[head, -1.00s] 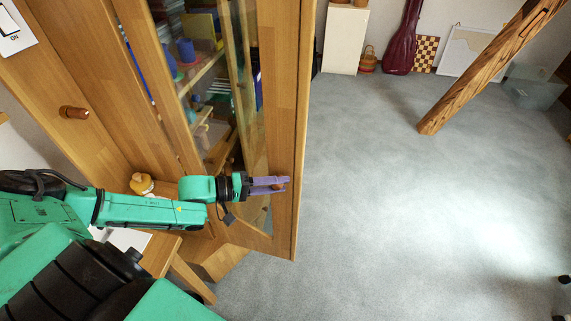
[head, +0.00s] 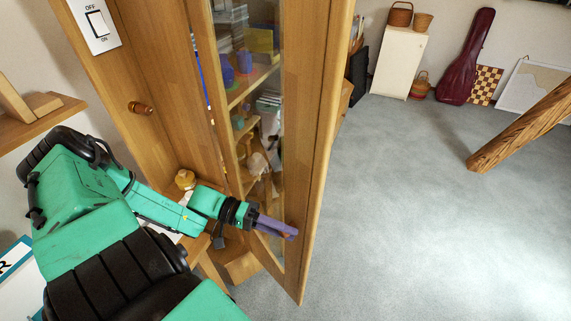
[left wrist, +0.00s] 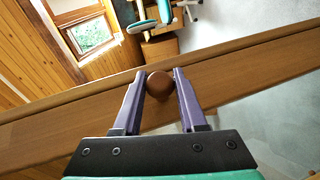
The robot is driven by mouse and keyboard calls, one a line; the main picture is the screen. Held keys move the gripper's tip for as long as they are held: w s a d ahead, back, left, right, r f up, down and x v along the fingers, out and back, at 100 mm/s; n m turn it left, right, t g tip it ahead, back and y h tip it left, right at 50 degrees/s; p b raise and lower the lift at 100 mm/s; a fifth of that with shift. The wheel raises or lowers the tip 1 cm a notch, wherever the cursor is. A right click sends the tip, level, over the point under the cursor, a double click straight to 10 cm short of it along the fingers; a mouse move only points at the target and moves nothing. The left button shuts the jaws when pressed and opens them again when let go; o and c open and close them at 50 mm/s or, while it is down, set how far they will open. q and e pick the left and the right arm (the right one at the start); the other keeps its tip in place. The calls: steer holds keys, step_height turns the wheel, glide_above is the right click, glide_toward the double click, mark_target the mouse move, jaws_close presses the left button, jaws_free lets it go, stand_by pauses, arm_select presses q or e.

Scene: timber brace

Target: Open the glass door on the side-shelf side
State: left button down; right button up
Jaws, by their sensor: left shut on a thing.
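The glass door (head: 318,130) has a wooden frame and stands ajar from the wooden cabinet in the head view. My left gripper (head: 290,232) is at the door's frame, low on its free side. In the left wrist view its purple fingers (left wrist: 159,88) are shut on a round brown knob (left wrist: 159,84) on the door's wooden frame (left wrist: 240,80). In the head view the fingers mostly hide the knob. My right gripper is not in view.
A wooden side shelf (head: 40,120) is at the left. A second knob (head: 140,108) is on the closed wooden panel. A slanted timber brace (head: 520,130) stands at the right. A white cabinet (head: 399,62) and a dark red instrument case (head: 467,60) stand at the back. The grey carpet between is clear.

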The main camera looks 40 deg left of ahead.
arm_select(q)
steer(key=shift+f, duration=0.1)
steer(key=c, duration=0.5)
jaws_free()
steer(key=shift+o, duration=0.2)
steer(key=shift+d, duration=0.15)
steer(key=b+v, duration=0.2)
steer(key=v, duration=1.2)
steer(key=shift+a, duration=0.3)
steer(key=shift+s, duration=0.1)
